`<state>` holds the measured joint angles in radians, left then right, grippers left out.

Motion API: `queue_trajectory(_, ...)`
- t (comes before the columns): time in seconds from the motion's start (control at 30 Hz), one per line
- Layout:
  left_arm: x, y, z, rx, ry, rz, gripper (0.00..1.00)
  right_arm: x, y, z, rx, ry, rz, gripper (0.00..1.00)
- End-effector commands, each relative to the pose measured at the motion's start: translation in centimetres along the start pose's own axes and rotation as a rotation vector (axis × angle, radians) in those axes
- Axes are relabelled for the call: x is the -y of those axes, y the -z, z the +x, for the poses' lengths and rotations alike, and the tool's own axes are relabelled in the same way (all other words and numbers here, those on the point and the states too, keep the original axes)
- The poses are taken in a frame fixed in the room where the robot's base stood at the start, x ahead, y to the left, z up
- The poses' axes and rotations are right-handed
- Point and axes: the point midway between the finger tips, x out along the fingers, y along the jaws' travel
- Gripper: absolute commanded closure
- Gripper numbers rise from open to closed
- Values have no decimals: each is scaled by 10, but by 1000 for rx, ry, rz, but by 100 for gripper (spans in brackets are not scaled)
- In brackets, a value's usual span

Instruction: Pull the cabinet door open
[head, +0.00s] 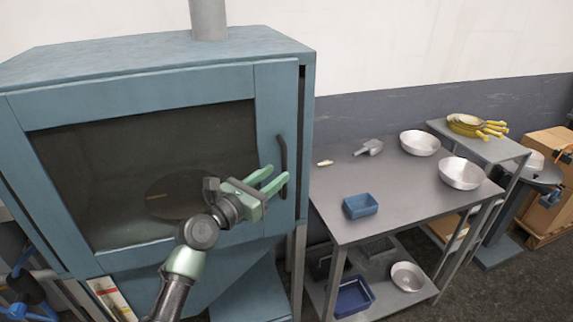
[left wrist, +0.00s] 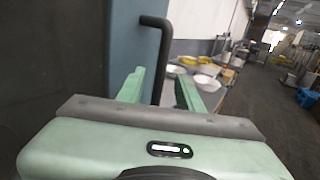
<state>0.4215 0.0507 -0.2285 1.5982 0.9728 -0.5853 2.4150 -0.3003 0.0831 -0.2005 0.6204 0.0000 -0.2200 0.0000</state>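The blue cabinet (head: 150,55) stands at the left in the head view. Its door (head: 275,100) has a dark window and looks shut, with a dark narrow gap along its right edge. A black bar handle (head: 283,165) stands upright near that edge; it also shows in the left wrist view (left wrist: 163,60). My left gripper (head: 272,181) is at the handle's lower part. Its fingers are open, and in the left wrist view the handle stands between them (left wrist: 160,90). Whether a finger touches it I cannot tell. My right gripper is not in view.
Open floor (head: 500,290) shows at lower right.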

Motion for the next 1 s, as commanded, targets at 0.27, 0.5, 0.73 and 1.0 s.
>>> queue_trajectory(0.27, 0, 0, 38, -1, 0, 2, 64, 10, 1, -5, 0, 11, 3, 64)
queue_trajectory(0.5, 0, 1, 44, -1, -1, 2, 64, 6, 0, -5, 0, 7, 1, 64)
queue_trajectory(0.73, 0, 1, 44, -1, -1, 2, 92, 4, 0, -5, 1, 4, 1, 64)
queue_trajectory(1.0, 0, 1, 43, -2, -1, 3, 100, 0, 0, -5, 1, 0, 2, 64)
